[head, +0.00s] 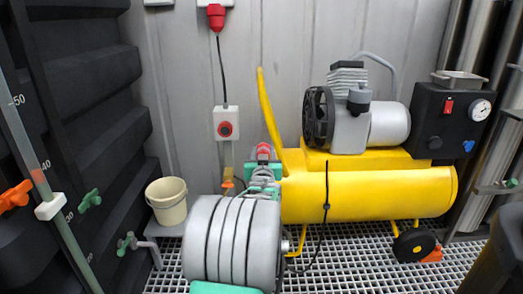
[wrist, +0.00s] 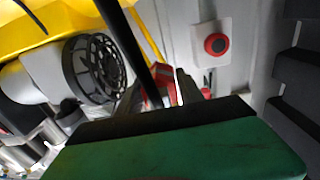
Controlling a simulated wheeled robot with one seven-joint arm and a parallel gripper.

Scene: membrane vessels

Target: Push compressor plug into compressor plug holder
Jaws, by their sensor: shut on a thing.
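The compressor plug (head: 263,150), red with a pale part, is at the tip of my gripper, in front of the wall and left of the yellow compressor tank. My gripper (head: 263,164) is shut on it. In the wrist view the red and white plug (wrist: 153,97) sits between the grey fingers (wrist: 160,94), with a black cable crossing in front. I cannot make out the plug holder for certain. A small red patch (wrist: 206,93) shows just right of the fingers in the wrist view, partly hidden. Whether the plug touches anything is hidden.
The yellow compressor (head: 380,195) with its motor (head: 348,115) stands close on the right. A white box with a red button (head: 226,122) is on the wall. A red connector (head: 216,15) hangs above it. A cream bucket (head: 167,203) stands at left.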

